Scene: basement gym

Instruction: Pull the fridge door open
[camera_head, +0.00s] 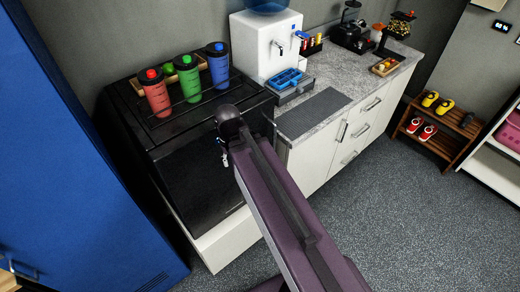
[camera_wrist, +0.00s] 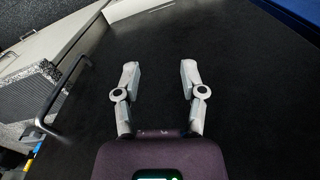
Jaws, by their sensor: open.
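The black fridge (camera_head: 190,180) stands on a white base between a blue locker and the counter. Its dark door fills most of the wrist view (camera_wrist: 240,110). A dark bar handle (camera_wrist: 62,95) shows at the left in the wrist view, along the door's edge beside the white cabinet. My gripper (camera_wrist: 158,68) is open and empty, its two grey fingers pointing at the bare door face, to the right of the handle and apart from it. In the head view, my arm hides part of the door and most of my gripper (camera_head: 223,156).
Red (camera_head: 155,93), green (camera_head: 188,78) and blue (camera_head: 217,66) bottles stand on the fridge top. A blue locker (camera_head: 75,150) is close on the left. The counter (camera_head: 335,80) with a water dispenser (camera_head: 265,45) adjoins on the right. The floor (camera_head: 400,220) at right is clear.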

